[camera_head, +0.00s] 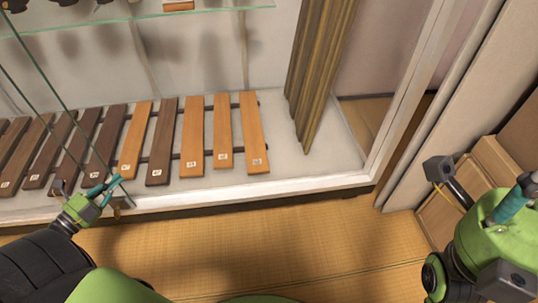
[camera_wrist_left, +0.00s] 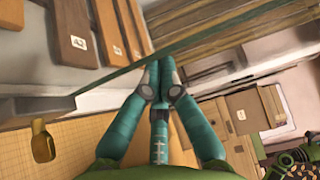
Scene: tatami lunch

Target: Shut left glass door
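The left glass door is a clear pane. Its thin greenish edge (camera_head: 47,82) slants across the left of the head view, in front of the display case. The edge also crosses the left wrist view (camera_wrist_left: 220,32), passing by the fingertips. My left gripper (camera_head: 108,187) is at the low end of this edge, near the case's front sill. In the left wrist view its teal fingers (camera_wrist_left: 160,76) are drawn together at the tips. I cannot tell whether the glass is pinched between them. My right gripper (camera_head: 517,203) is partly in view at the right edge, away from the door; its fingertips are cut off.
Inside the case, tagged wooden slats (camera_head: 221,130) lie in a row below a glass shelf (camera_head: 150,14). A brown curtain (camera_head: 322,65) hangs at the right. A golden knob (camera_wrist_left: 42,140) shows in the left wrist view. Tatami (camera_head: 270,240) in front is clear. Wooden boxes (camera_head: 495,160) stand right.

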